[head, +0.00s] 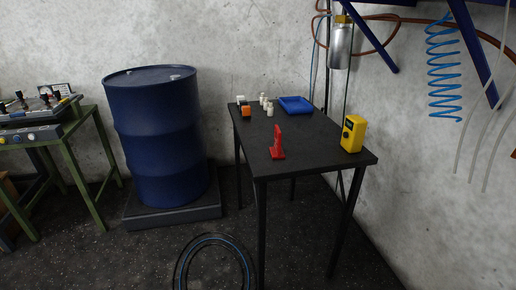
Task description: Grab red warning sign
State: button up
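The red warning sign (278,145) stands upright on the black table (318,141), near its front left edge. It looks like a narrow red upright piece on a wider red foot, seen almost edge-on. Nothing touches it. My gripper is not in view, so its state and its distance from the sign do not show.
A yellow device (352,134) stands at the table's right edge. A blue tray (296,105), an orange block (246,111) and several small white pieces (265,102) sit at the back. A blue drum (158,138) stands left; a hose coil (215,239) lies in front.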

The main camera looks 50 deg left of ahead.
aim_at(276, 153)
jog(key=u, duration=2.15)
jog(key=i, duration=0.6)
jog(key=u, duration=0.25)
